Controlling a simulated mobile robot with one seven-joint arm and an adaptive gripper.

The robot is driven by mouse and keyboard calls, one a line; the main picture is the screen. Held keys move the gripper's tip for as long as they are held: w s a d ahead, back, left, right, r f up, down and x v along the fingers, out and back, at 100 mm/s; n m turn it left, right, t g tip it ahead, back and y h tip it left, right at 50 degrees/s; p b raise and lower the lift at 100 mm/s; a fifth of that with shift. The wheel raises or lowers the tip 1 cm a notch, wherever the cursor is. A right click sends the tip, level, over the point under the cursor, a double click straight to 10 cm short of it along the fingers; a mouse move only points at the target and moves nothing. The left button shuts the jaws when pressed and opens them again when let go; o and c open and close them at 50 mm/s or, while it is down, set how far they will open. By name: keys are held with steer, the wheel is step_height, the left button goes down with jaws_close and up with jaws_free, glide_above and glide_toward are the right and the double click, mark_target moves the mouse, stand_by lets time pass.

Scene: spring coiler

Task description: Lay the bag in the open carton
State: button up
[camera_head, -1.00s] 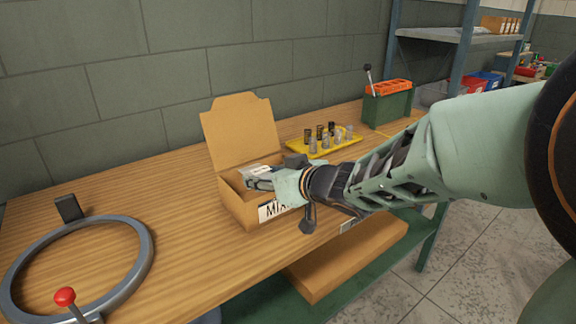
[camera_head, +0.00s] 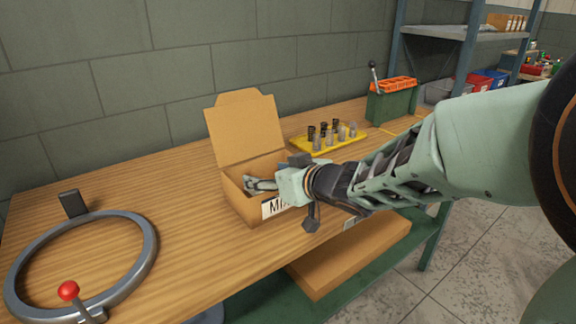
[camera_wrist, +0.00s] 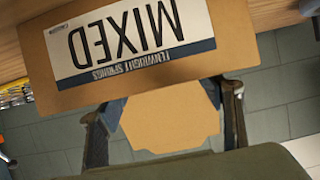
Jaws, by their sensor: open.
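The open carton (camera_head: 237,199) stands on the wooden bench with its lid flap (camera_head: 245,130) raised at the back and a "MIXED" label on its front. In the wrist view the carton's front wall (camera_wrist: 232,52) fills the upper part, label upside down. My gripper (camera_head: 259,184) reaches over the carton's right side, its fingertips at the opening. In the wrist view its two fingers (camera_wrist: 168,102) stand wide apart, with the flap visible between them. I cannot make out the bag in either current view; the carton's inside is mostly hidden by its walls and my gripper.
A yellow tray (camera_head: 322,148) with several small springs lies behind my wrist. A green box with an orange top (camera_head: 391,103) stands further right. A grey ring (camera_head: 143,258) and a red-knobbed lever (camera_head: 68,291) are at the left. Bench between ring and carton is clear.

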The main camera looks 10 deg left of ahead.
steer(key=p+v, duration=0.8)
steer(key=v, duration=0.4)
steer(key=shift+r, duration=0.35)
